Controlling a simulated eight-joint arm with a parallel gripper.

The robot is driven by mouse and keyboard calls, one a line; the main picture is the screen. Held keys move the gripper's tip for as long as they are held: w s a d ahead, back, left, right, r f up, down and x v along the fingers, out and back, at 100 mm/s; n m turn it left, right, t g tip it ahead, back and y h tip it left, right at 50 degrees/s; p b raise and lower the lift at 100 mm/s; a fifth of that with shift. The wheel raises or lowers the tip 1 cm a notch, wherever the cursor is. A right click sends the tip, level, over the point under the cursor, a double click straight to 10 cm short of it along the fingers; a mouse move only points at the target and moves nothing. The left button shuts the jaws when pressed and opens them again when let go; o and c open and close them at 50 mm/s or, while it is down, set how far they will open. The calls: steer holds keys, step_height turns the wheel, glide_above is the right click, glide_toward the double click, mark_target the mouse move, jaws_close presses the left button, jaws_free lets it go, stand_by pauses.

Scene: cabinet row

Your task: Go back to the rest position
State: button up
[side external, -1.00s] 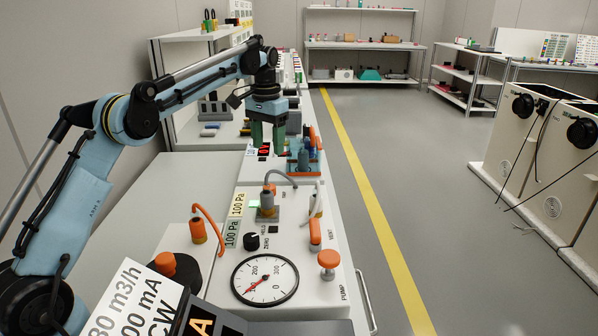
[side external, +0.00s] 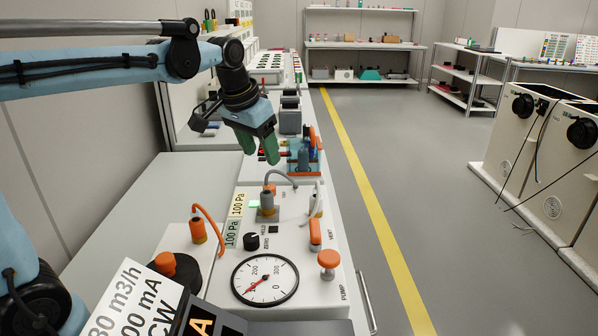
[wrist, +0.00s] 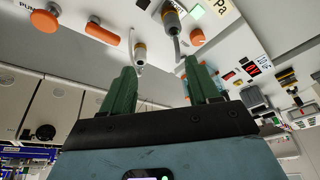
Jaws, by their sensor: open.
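My gripper (side external: 259,149) has green fingers and hangs tilted above the cabinet row in the side external view. Its fingers are apart and nothing is between them. In the wrist view the two green fingers (wrist: 162,92) also stand apart and empty. Below and nearer the camera is the pump panel (side external: 225,285) with its round dial gauge (side external: 265,280). My gripper appears clear of the panel and its fittings.
An orange knob (side external: 328,260), an orange lever (side external: 315,234) and a grey hose (side external: 281,174) stand up from the panel. A blue and orange fixture (side external: 303,160) is just right of my gripper. The pale bench top (side external: 195,185) to the left is bare.

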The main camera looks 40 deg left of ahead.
steer(key=s+d+f+t, duration=0.3)
steer(key=s+d+f, duration=0.2)
steer(key=s+f, duration=0.3)
steer(key=s, duration=0.4)
steer(key=shift+s+d+f+m, duration=0.15)
steer(key=shift+s+f+m, duration=0.05)
steer(key=shift+m, duration=0.1)
stand_by(0.4)
